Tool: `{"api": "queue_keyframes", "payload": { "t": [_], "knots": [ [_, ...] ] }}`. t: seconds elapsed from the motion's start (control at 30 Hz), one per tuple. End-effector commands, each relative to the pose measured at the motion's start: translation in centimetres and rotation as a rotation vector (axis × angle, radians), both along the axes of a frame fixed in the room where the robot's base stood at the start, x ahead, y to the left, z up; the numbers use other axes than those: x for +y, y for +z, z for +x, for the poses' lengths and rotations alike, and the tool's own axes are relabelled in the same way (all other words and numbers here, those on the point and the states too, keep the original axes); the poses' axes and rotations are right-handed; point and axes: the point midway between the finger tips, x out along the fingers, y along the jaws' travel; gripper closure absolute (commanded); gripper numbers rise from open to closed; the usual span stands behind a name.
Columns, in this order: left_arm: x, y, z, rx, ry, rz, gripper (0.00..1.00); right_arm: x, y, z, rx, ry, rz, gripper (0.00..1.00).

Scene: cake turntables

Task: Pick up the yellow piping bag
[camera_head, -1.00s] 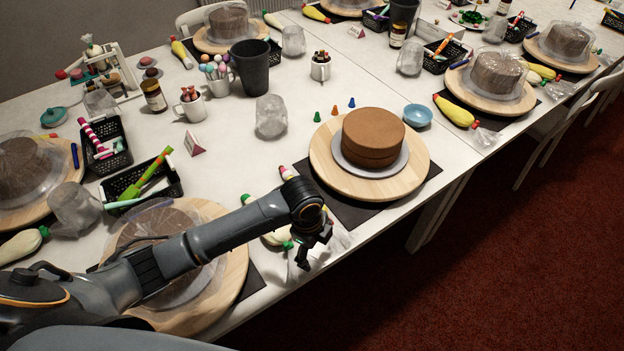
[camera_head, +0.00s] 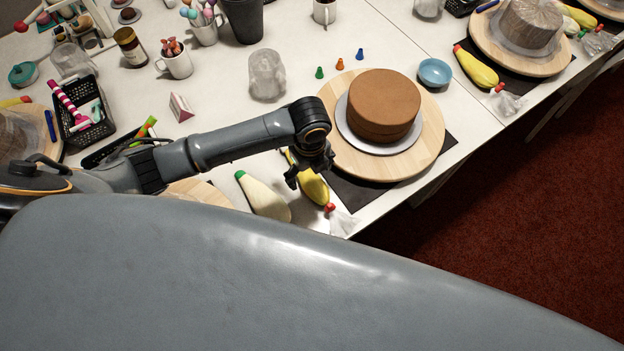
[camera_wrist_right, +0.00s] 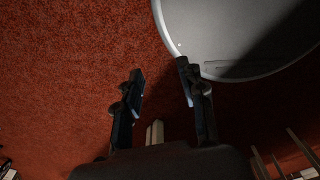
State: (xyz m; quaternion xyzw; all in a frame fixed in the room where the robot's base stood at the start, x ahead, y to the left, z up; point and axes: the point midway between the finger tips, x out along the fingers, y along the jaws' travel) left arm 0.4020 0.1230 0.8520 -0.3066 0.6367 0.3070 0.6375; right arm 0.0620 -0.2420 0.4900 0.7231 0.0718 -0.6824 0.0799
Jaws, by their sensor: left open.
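A yellow piping bag (camera_head: 315,190) with a red tip cap lies on the table near its front edge, beside the dark mat in the middle of the head view. My left gripper (camera_head: 306,174) is open right over it, pointing down, and hides part of the bag. I cannot tell whether the fingers touch it. A second yellow piping bag (camera_head: 475,68) lies farther off at the upper right. My right gripper (camera_wrist_right: 160,75) shows in the right wrist view with its fingers apart and nothing between them, above the red carpet.
A cream piping bag (camera_head: 262,197) lies just left of the yellow one. A brown cake (camera_head: 383,103) on a wooden turntable (camera_head: 428,150) stands close to the right. A clear wrapped cup (camera_head: 267,78) and a blue bowl (camera_head: 435,72) stand behind.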

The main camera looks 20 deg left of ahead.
Motion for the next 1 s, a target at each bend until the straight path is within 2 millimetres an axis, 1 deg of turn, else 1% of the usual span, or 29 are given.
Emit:
{"api": "queue_keyframes", "payload": {
  "t": [0.03,0.1,0.17,0.27,0.33,0.4,0.5,0.6,0.73,0.87,0.9,0.97,1.0],
  "knots": [
    [-0.1,-0.6,0.0,0.002,0.001,-0.001,0.18,-0.1,0.1,0.0,0.0,0.0,-0.001,0.6],
    [0.0,-1.2,0.0,0.0,0.001,0.0,0.18,0.0,0.1,0.3,-0.004,0.0,0.0,0.6],
    [0.0,-1.5,0.0,-0.001,0.001,-0.001,0.18,0.0,0.2,1.0,-0.014,0.0,0.001,0.6],
    [-0.1,-2.1,0.0,0.001,0.0,0.0,0.18,0.2,0.6,2.6,-0.039,0.0,0.003,0.6],
    [-0.2,-3.0,0.0,0.004,0.001,0.0,0.18,0.3,1.0,3.5,-0.054,0.001,0.006,0.6],
    [-0.3,-3.9,0.2,0.002,0.002,0.0,0.18,0.4,1.4,3.8,-0.06,0.001,0.008,0.6],
    [-0.4,-5.4,0.3,0.002,0.002,0.0,0.18,0.6,1.5,3.6,-0.056,0.0,0.01,0.6],
    [-0.3,-6.4,0.3,0.001,0.001,0.001,0.18,0.9,1.5,3.1,-0.047,0.0,0.012,0.6],
    [-0.3,-6.8,0.3,-0.002,0.0,0.0,0.18,1.1,1.4,2.2,-0.034,0.0,0.016,0.6],
    [-0.3,-6.8,0.3,-0.002,0.0,0.0,0.18,1.2,1.4,1.8,-0.027,0.0,0.015,0.6],
    [-0.3,-6.7,0.3,-0.002,0.0,0.0,0.23,1.1,1.4,1.8,-0.027,0.0,0.015,0.6],
    [-0.3,-6.7,0.3,-0.002,0.0,0.0,0.35,1.1,1.4,1.8,-0.027,0.0,0.015,0.6],
    [-0.3,-6.7,0.3,-0.002,0.0,0.0,0.43,1.1,1.4,1.8,-0.028,0.001,0.014,0.6]
  ]
}}
